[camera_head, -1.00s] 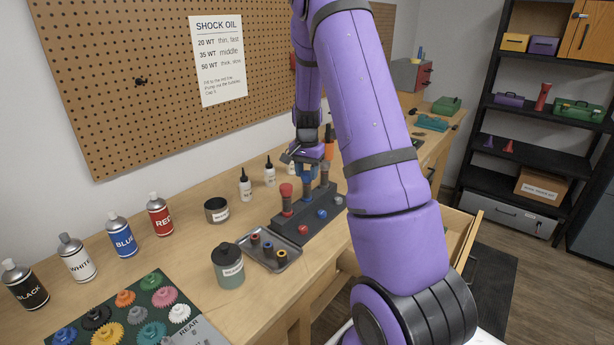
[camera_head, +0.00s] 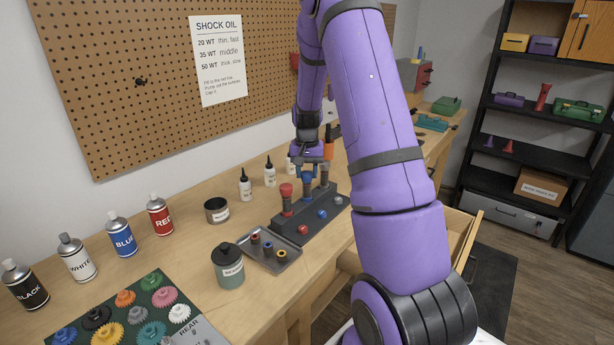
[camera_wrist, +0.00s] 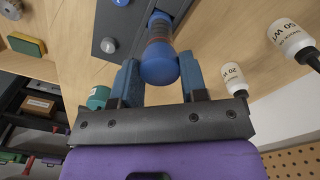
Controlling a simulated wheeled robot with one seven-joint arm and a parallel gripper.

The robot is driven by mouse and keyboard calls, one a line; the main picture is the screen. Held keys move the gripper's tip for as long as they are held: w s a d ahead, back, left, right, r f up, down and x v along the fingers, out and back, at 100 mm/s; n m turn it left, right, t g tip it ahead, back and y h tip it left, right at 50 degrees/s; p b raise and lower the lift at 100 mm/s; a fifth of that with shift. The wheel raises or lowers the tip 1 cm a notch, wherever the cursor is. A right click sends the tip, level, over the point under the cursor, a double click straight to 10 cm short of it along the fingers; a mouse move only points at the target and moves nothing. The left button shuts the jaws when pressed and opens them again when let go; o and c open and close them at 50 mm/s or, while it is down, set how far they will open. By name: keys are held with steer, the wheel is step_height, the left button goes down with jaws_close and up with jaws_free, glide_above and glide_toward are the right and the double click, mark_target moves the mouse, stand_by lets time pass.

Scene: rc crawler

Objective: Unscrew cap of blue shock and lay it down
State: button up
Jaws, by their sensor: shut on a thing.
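The blue shock stands upright in the dark stand (camera_head: 290,232), and its blue cap (camera_head: 307,178) is at its top. My gripper (camera_head: 311,165) is shut on this cap from above. The cap appears in line with the body; I cannot tell whether its thread is loose. The red-capped shock (camera_head: 287,192) stands to the left in the same stand.
A metal tray (camera_head: 284,262) with several small ringed parts lies in front of the stand. An orange-topped item (camera_head: 329,146) stands close behind my gripper. White oil bottles (camera_head: 245,186), a dark cup (camera_head: 216,209) and a jar (camera_head: 228,268) are nearby.

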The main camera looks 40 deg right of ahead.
steer(key=n, duration=0.4)
stand_by(0.3)
steer(key=shift+n, duration=2.2)
steer(key=n, duration=0.4)
